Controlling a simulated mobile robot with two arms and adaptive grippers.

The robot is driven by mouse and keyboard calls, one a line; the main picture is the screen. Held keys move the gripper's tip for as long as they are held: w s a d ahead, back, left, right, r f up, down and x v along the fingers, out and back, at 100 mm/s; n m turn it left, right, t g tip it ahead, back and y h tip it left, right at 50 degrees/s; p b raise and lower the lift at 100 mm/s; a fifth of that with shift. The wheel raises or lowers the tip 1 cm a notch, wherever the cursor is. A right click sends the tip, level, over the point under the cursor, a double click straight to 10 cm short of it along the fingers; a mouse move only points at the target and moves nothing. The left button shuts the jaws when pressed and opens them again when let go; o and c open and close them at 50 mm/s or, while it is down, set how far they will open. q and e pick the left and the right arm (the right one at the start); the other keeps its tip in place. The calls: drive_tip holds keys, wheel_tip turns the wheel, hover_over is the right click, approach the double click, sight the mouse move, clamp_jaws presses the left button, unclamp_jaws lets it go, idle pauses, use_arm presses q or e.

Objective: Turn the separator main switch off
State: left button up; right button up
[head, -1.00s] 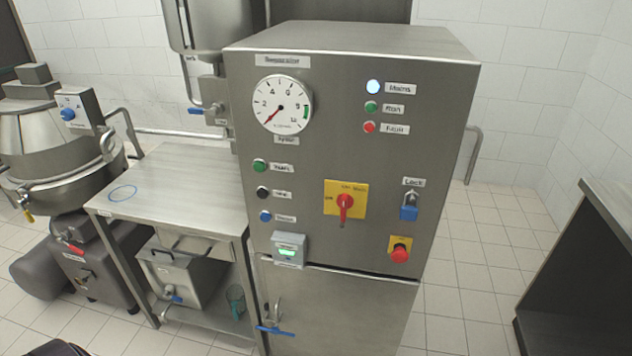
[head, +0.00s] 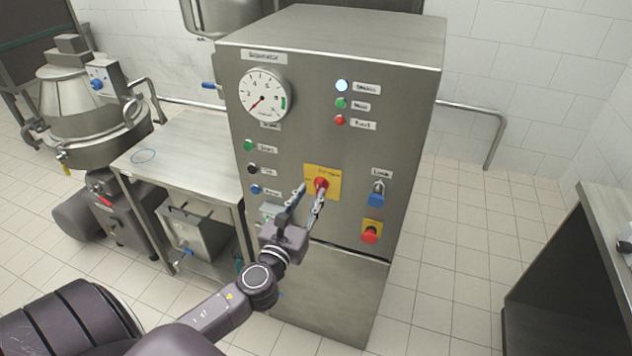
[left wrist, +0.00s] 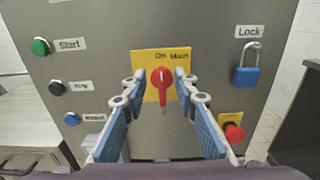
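The separator cabinet (head: 300,85) is a steel box with a labelled panel. Its main switch (head: 321,184) is a red rotary knob on a yellow plate. In the left wrist view the red knob (left wrist: 162,80) shows with its handle pointing down. My left gripper (head: 311,190) is open in front of the switch. In the left wrist view its two blue-padded fingers (left wrist: 160,92) stand apart, one on each side of the knob. I cannot tell whether they touch it. The white mains lamp (head: 342,86) looks lit. My right gripper is not in view.
A blue padlock (head: 376,197) and a red push button (head: 370,232) are right of the switch. Green, black and blue buttons (left wrist: 58,88) are at its left. A steel table (head: 180,150) stands left of the cabinet. Open floor (head: 460,210) lies to the right.

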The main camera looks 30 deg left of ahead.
sight(318, 184)
use_arm(q)
drive_tip(key=shift+p+x, duration=0.35)
drive_tip(key=shift+x, duration=2.05)
drive_tip(key=shift+d, duration=0.15)
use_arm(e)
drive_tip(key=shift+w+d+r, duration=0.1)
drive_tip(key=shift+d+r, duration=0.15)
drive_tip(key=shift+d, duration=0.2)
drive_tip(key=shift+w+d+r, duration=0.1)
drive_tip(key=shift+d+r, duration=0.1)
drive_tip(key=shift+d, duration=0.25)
use_arm(q)
drive_tip(key=c, duration=0.7)
clamp_jaws()
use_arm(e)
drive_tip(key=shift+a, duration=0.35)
